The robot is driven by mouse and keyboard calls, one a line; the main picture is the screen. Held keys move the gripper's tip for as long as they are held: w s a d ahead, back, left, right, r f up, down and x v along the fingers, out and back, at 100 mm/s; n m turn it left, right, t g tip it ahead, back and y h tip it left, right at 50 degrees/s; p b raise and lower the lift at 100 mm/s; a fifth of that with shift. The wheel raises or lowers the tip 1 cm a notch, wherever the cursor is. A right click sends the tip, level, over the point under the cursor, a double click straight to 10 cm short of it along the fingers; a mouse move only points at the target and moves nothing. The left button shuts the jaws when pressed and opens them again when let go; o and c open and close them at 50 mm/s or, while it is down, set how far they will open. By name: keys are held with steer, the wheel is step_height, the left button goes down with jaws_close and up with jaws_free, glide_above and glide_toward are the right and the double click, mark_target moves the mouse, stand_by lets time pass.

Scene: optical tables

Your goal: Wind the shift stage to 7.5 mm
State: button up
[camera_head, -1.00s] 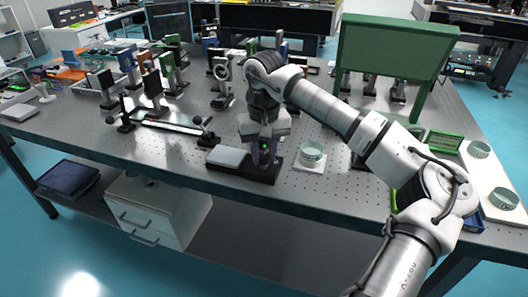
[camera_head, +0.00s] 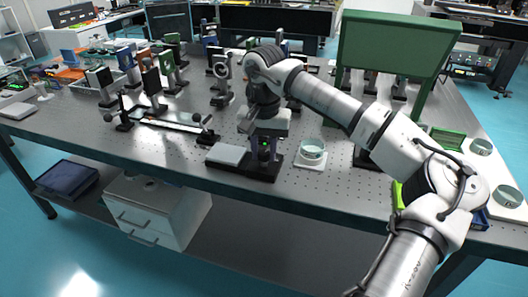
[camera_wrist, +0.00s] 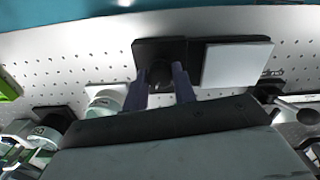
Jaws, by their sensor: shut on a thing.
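The stage unit, which I take to be the shift stage, has a black base (camera_head: 240,172) near the table's front edge. A pale flat plate (camera_head: 229,155) lies on its left end; in the wrist view the plate (camera_wrist: 236,64) is at the right. My gripper (camera_head: 264,158) points down over the base's right end. In the wrist view its two bluish fingers (camera_wrist: 160,82) are on either side of a dark round knob (camera_wrist: 160,72), shut on it. A small green light shows at the gripper. No scale or reading can be made out.
A pale green round dish (camera_head: 312,150) on a white pad stands close to the right of the stage. A rail with end pieces (camera_head: 172,126) lies to the left behind. A green panel (camera_head: 397,50) stands at the back right. Bare perforated table lies between the dish and the front edge.

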steer(key=m+b, duration=0.1)
steer(key=m, duration=0.5)
steer(key=shift+m, duration=0.3)
steer(key=m+b, duration=0.1)
steer(key=m, duration=0.5)
steer(key=m+b, duration=0.1)
steer(key=m, duration=0.5)
steer(key=shift+m, duration=0.3)
steer(key=m, duration=0.5)
steer(key=shift+m+b, duration=0.3)
steer(key=o, duration=1)
